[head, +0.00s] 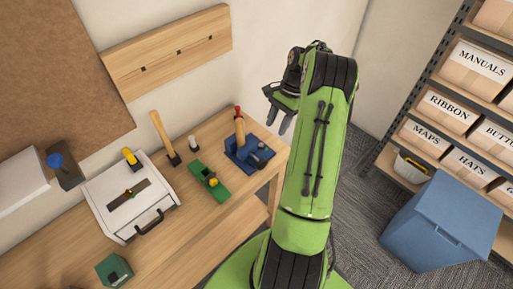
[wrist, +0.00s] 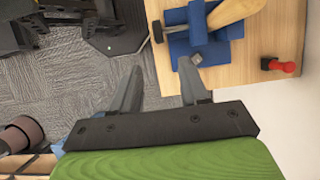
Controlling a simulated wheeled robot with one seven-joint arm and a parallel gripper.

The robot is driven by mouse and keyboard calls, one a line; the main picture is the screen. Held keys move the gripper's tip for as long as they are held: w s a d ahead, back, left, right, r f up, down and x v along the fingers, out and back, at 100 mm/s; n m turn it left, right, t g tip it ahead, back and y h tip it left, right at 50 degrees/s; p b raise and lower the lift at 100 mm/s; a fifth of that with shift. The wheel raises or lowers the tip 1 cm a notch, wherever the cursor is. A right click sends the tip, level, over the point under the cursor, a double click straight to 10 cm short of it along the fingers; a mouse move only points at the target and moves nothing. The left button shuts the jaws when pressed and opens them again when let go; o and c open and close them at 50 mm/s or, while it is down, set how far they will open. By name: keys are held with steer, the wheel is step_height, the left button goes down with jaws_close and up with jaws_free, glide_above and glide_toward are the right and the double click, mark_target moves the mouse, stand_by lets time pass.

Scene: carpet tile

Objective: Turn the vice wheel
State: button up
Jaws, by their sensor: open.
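The blue vice (head: 248,154) stands on the workbench near its right end, with a tan wooden piece upright in or behind it. It also shows at the top of the wrist view (wrist: 205,47). A small dark round part, apparently the vice wheel (wrist: 157,31), is on a short shaft at its left side in the wrist view; in the head view it is too small to make out clearly. My gripper (head: 278,127) is open and empty, above and beside the bench's right end. In the wrist view its fingers (wrist: 161,67) point toward the vice, apart from the wheel.
A red-topped object (wrist: 281,67) stands near the vice. A green tool (head: 208,181), a hammer (head: 164,137) and a white drawer box (head: 130,196) are on the workbench (head: 190,243). A blue bin (head: 436,222) and a shelf of labelled boxes stand right, with carpet between.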

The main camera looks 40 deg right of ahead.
mark_target(264, 159)
steer(key=b+x, duration=0.1)
steer(key=x, duration=1.4)
steer(key=shift+s+a+f, duration=0.1)
steer(key=shift+a+f, duration=0.1)
jaws_close()
